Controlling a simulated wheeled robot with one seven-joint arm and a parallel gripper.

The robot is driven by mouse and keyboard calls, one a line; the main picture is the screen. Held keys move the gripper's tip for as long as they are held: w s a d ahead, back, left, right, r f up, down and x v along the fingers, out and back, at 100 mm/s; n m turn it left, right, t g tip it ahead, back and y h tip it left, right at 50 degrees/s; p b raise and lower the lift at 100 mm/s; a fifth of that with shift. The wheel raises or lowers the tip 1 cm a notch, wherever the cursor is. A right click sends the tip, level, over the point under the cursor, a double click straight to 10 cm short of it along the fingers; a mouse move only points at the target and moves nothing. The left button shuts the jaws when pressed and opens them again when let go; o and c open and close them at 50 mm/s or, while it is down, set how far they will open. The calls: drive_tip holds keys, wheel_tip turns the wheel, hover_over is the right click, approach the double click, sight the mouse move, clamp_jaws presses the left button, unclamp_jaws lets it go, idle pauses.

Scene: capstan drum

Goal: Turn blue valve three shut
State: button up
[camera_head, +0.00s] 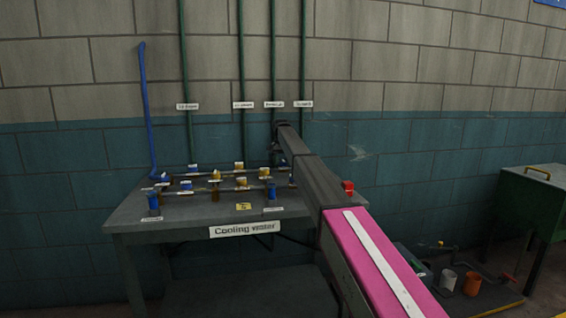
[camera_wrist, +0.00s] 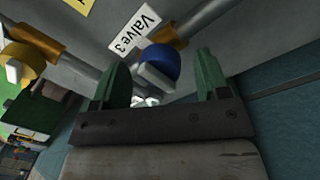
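In the wrist view, a blue valve (camera_wrist: 160,60) with a pale handle sits on a grey pipe, beside a white label reading "Valve 3" (camera_wrist: 134,33). My gripper (camera_wrist: 163,66) is open, with one green finger to the left of the valve and one to the right. Gaps show on both sides, so the fingers do not appear to press on it. How deep the valve lies between them I cannot tell. In the head view my arm hides the gripper and part of the bench's right side.
A grey bench (camera_head: 180,207) labelled "Cooling water" (camera_head: 244,229) carries several blue and yellow valves on pipes. A yellow valve (camera_wrist: 25,58) is left of the gripper in the wrist view. A red part (camera_head: 348,187) is right of my arm. A green cabinet (camera_head: 535,205) stands far right.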

sight(282, 162)
wheel_tip(282, 162, up, 11)
drive_tip(key=shift+a, duration=0.4)
drive_tip(key=shift+f, duration=0.15)
